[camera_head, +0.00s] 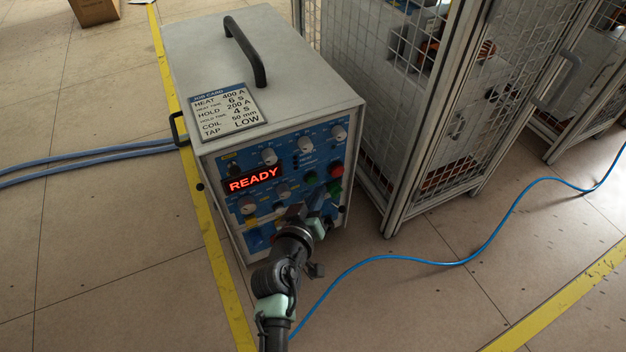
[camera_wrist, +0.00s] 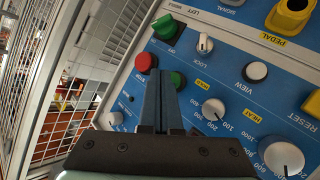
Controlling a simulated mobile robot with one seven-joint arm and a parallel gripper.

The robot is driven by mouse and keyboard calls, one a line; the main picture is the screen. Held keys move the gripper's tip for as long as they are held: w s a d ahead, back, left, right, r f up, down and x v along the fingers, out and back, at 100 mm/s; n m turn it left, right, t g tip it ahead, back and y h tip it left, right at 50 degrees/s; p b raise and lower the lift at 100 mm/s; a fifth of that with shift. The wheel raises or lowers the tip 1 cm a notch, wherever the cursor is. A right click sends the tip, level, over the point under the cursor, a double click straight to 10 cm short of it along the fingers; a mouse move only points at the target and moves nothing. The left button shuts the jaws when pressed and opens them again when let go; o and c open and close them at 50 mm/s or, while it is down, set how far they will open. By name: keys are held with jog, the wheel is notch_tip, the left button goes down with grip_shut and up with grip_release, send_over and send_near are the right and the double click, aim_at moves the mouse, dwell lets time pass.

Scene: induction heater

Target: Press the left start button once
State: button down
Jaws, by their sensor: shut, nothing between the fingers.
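The heater's blue control panel (camera_head: 262,212) faces my arm, and its display (camera_head: 254,180) reads READY. A round red button (camera_head: 336,168) is at the panel's upper right, with a round green button (camera_head: 310,177) to its left and a green control (camera_head: 334,187) below it. In the wrist view the red button (camera_wrist: 145,62), round green button (camera_wrist: 177,80) and green control (camera_wrist: 165,27) surround the fingertips. My gripper (camera_wrist: 161,72) is shut and empty, its tips overlapping the gap between the round buttons. I cannot tell contact or which green control is the left start button.
A mesh cage (camera_head: 440,120) stands close on the heater's right. A blue cable (camera_head: 430,262) crosses the floor at the front right, and hoses (camera_head: 90,160) lie at the left. Open floor lies at the front left.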

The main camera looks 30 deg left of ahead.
dwell(0.5)
jog(key=shift+w+a+b, duration=0.3)
jog(key=shift+a, duration=0.05)
jog(key=shift+w+a+b, duration=0.25)
jog(key=shift+a+b, duration=0.05)
jog(key=shift+a, duration=0.05)
dwell(0.6)
dwell(0.4)
jog(key=shift+s+d+p, duration=0.45)
jog(key=shift+s+d, duration=0.05)
jog(key=shift+d, duration=0.2)
jog(key=s+d+p, duration=0.1)
jog(key=d, duration=0.1)
jog(key=s+d+p, duration=0.1)
jog(key=s+d, duration=0.1)
jog(key=shift+s, duration=0.1)
